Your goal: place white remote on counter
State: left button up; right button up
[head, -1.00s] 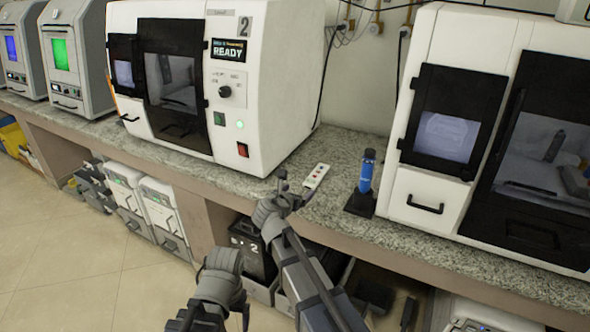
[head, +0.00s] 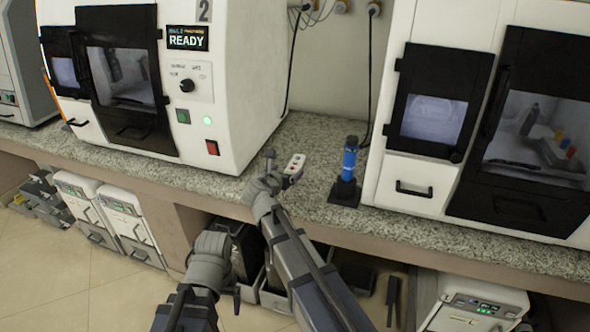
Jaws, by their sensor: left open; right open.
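The white remote (head: 295,163) with small coloured buttons lies on the speckled stone counter (head: 315,140), between the two large white machines. My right gripper (head: 280,165) is open at the counter's front edge. Its fingers are beside the remote's near end and partly overlap it in the head view; I cannot tell whether they touch it. My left gripper (head: 237,290) is open and empty, low in front of the counter and below its edge.
A blue bottle (head: 349,160) stands in a black holder (head: 345,192) right of the remote. A white machine reading READY (head: 205,95) is at left, another white machine (head: 405,190) at right. Bins and smaller units (head: 120,220) sit below the counter.

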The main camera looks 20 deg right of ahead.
aim_at(293, 167)
jog(key=shift+b+x, duration=1.05)
jog(key=shift+x, duration=2)
jog(key=shift+s+d, duration=0.1)
jog(key=shift+c, duration=0.4)
grip_shut()
jog(key=shift+r, duration=0.1)
notch_tip(293, 167, up, 10)
jog(key=p, duration=1)
